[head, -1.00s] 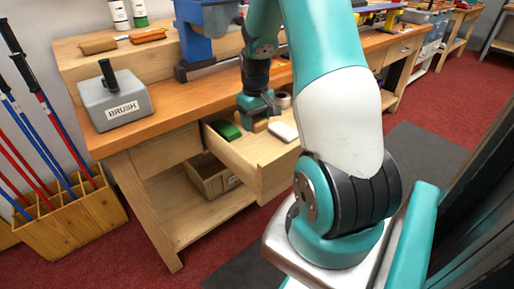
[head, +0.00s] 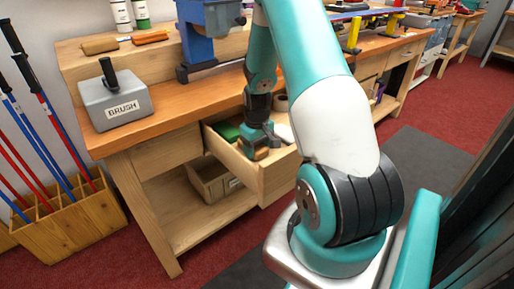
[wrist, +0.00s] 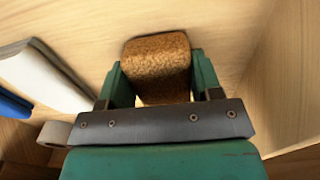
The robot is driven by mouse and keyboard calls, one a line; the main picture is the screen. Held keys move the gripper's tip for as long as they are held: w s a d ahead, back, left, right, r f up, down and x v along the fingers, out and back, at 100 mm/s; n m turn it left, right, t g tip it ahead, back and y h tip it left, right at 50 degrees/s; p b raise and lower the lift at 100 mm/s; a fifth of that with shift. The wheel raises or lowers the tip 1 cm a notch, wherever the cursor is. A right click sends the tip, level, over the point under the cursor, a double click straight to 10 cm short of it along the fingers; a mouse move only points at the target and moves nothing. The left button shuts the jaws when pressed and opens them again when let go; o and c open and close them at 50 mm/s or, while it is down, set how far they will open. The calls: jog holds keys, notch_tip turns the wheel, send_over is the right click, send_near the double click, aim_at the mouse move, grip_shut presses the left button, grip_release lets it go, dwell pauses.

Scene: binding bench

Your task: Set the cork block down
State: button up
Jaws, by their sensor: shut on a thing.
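The brown, speckled cork block (wrist: 157,58) sits between the two green fingers of my gripper (wrist: 160,84) in the wrist view. My gripper is shut on it. In the head view my gripper (head: 257,146) is down inside the open drawer (head: 278,181), and a brown edge of the block (head: 262,154) shows beneath it. Pale wood of the drawer's floor lies behind the block in the wrist view. I cannot tell whether the block touches that floor.
A green object (head: 226,131) lies in the drawer left of my gripper. A white object (wrist: 42,77) lies to the left in the wrist view, with a blue thing (wrist: 12,104) beside it. A drawer wall (wrist: 290,85) rises close on the right. A grey brush box (head: 116,101) stands on the bench.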

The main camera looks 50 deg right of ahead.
aim_at(257, 146)
jog(key=o, duration=0.9)
notch_tip(257, 146, up, 12)
jog(key=p, duration=0.3)
jog(key=w+a+r+n+y, duration=0.15)
jog(key=a+r, duration=0.45)
jog(key=a, duration=0.7)
jog(key=s+a+r+n+y, duration=0.1)
jog(key=s+a+r+n, duration=0.25)
jog(key=a, duration=0.65)
jog(key=s+a+r+n+y, duration=0.15)
jog(key=s+a+r, duration=0.25)
jog(key=a, duration=0.5)
jog(key=s+a+n, duration=0.1)
jog(key=s+a, duration=0.1)
jog(key=s, duration=0.1)
jog(key=s+a+r+n, duration=0.1)
jog(key=s+a, duration=0.1)
jog(key=s, duration=0.1)
jog(key=s+a+n, duration=0.1)
jog(key=s+a, duration=0.1)
jog(key=s, duration=0.1)
jog(key=shift+s+a+r, duration=0.1)
jog(key=shift+a+r, duration=0.15)
jog(key=shift+r, duration=0.15)
